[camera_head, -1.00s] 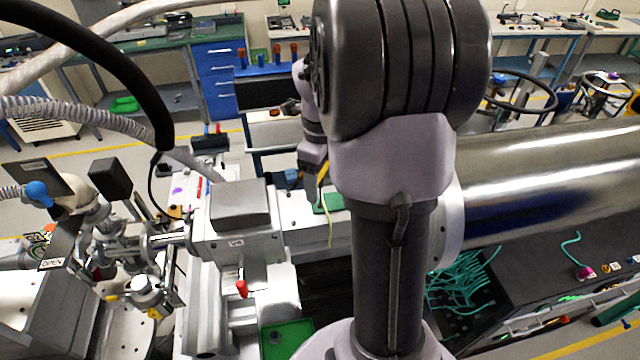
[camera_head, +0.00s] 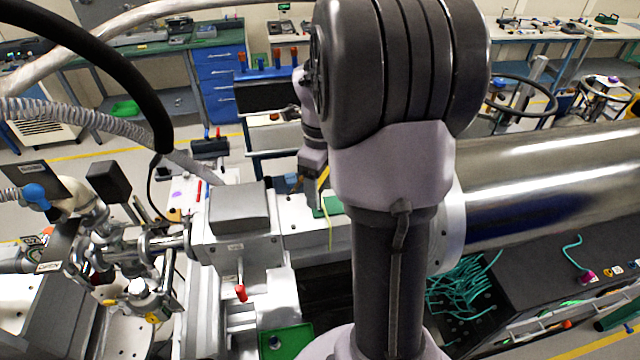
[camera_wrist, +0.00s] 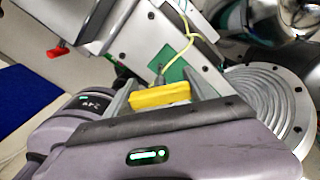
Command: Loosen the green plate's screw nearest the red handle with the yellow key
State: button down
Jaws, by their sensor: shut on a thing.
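My gripper (camera_wrist: 160,92) is shut on the yellow key (camera_wrist: 160,95), whose yellow body lies across between the two fingers in the wrist view. The green plate (camera_wrist: 174,70) is just beyond the fingers on a pale metal beam. It also shows in the head view (camera_head: 331,206), right of the grey valve box. A small dark part stands on the plate close to the key; I cannot tell whether it is a screw or the key's tip. The red handle (camera_head: 241,293) hangs below the valve box and also shows at upper left in the wrist view (camera_wrist: 58,51).
A thin yellow cable (camera_wrist: 188,38) runs over the green plate. A ribbed round flange (camera_wrist: 262,105) is right of my gripper. The large steel cylinder (camera_head: 550,185) fills the right side. A green tray (camera_head: 295,335) lies low in front.

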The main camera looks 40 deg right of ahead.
jog(key=shift+f, duration=0.15)
jog(key=n, duration=0.2)
jog(key=shift+n, duration=1)
jog(key=shift+p, duration=0.3)
jog(key=shift+r+n+p, duration=0.2)
jog(key=shift+n+p, duration=0.1)
jog(key=shift+n, duration=0.7)
jog(key=shift+f+n, duration=0.15)
jog(key=shift+n, duration=0.85)
